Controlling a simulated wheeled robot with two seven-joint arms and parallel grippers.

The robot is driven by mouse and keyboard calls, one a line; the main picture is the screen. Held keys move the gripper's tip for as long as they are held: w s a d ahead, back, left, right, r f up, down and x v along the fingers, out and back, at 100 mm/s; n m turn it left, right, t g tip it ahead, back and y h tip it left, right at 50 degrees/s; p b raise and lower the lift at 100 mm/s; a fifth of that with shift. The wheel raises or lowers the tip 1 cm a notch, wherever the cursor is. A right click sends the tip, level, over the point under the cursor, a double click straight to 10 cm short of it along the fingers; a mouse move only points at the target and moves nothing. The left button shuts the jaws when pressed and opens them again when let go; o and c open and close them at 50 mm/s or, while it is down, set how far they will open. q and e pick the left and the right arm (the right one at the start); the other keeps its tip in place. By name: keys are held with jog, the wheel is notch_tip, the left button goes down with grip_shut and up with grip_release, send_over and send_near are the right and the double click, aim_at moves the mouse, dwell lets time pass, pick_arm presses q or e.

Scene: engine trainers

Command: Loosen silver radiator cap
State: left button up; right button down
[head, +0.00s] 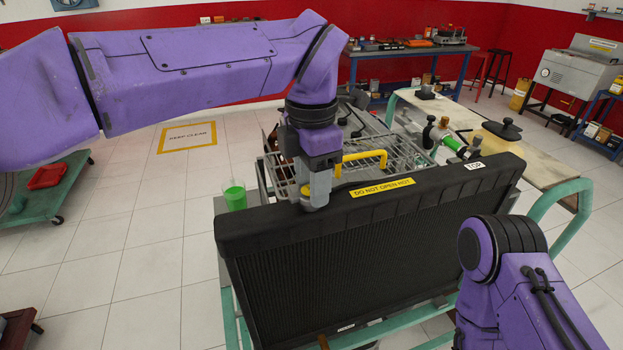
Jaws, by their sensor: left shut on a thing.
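The black radiator (345,255) stands upright on a teal-framed cart, with a yellow "DO NOT OPEN HOT" label (382,188) on its top edge. My left gripper (316,196) comes down from above onto the left part of that top edge, left of the label. Its grey fingers are shut around the radiator cap, which they almost wholly hide. A small yellowish patch shows beside the fingers; I cannot tell what it belongs to. My right arm is at the lower right, with its gripper out of view.
A cup of green liquid (235,196) stands left of the gripper. A yellow handle (362,157) and a wire basket (400,150) are just behind the radiator. A beige-topped table (545,165) with a black-lidded item (500,128) is at the right.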

pick_arm(q)
jog(key=n, duration=0.4)
jog(key=shift+f+b, duration=0.3)
jog(key=n+b, duration=0.1)
jog(key=n, duration=0.2)
jog(key=shift+f+n, duration=0.1)
jog(key=shift+n, duration=0.3)
jog(key=n+b, duration=0.2)
jog(key=n, duration=0.3)
jog(key=shift+f, duration=0.1)
jog(key=shift+a+n+b, duration=0.1)
jog(key=shift+n+b, duration=0.65)
jog(key=shift+n, duration=1.05)
jog(key=o, duration=1)
jog(key=shift+o, duration=0.2)
notch_tip(320, 180, up, 11)
jog(key=p, duration=0.4)
jog(key=shift+w, duration=0.15)
